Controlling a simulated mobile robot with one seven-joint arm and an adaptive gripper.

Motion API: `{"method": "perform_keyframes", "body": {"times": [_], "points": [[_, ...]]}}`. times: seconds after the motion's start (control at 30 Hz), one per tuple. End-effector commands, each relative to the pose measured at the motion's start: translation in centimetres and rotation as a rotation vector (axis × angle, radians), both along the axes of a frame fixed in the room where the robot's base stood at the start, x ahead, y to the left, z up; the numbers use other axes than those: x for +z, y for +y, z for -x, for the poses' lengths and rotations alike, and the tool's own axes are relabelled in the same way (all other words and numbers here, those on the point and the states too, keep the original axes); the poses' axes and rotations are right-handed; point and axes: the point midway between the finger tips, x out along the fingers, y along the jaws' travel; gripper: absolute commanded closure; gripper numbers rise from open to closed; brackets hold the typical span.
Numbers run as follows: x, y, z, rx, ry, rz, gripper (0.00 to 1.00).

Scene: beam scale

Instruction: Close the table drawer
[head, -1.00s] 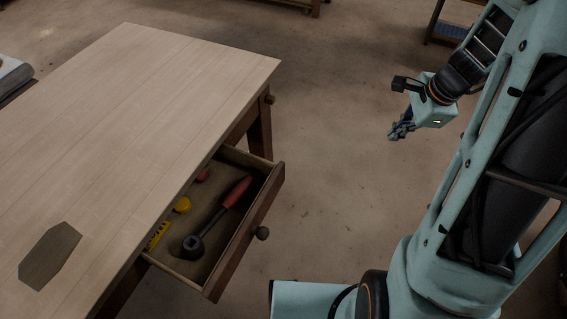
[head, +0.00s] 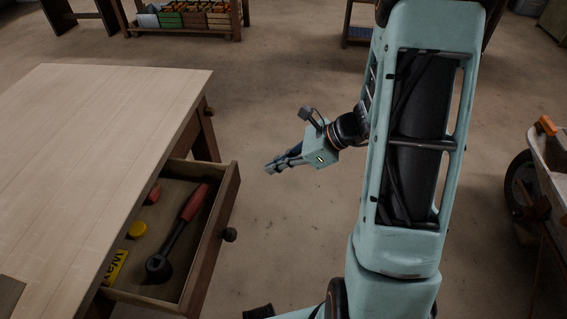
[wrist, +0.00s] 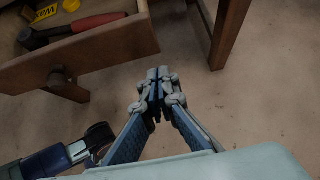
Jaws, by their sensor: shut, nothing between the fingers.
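The table drawer (head: 212,245) is pulled out from the right side of the wooden table (head: 95,130). Its front has a round dark knob (head: 229,235). Inside lie a ratchet with a red handle (head: 178,232), a yellow round thing (head: 137,230), a red thing (head: 152,194) and a yellow lettered item (head: 115,267). My gripper (head: 270,167) is shut and empty, to the right of the drawer front and apart from it. In the wrist view the shut fingers (wrist: 158,76) are beside the drawer front (wrist: 85,57), whose knob (wrist: 58,77) also shows.
A table leg (wrist: 228,32) stands beyond the fingers in the wrist view. A rack with bins (head: 190,20) is at the back. The floor right of the drawer is clear.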

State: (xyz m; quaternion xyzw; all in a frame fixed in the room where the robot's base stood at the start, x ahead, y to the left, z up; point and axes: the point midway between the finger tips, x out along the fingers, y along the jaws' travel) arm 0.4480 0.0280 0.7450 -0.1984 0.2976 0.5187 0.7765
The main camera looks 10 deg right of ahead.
Motion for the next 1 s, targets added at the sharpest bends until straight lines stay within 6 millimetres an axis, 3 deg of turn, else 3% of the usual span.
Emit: {"method": "perform_keyframes", "body": {"times": [0.17,0.4,1.0], "points": [[-2.9,2.8,-1.0,0.004,0.003,0.0,1.0],[-2.7,5.7,-2.3,0.003,-0.001,0.002,1.0],[-2.6,6.7,-2.7,0.002,0.0,0.001,1.0]]}}
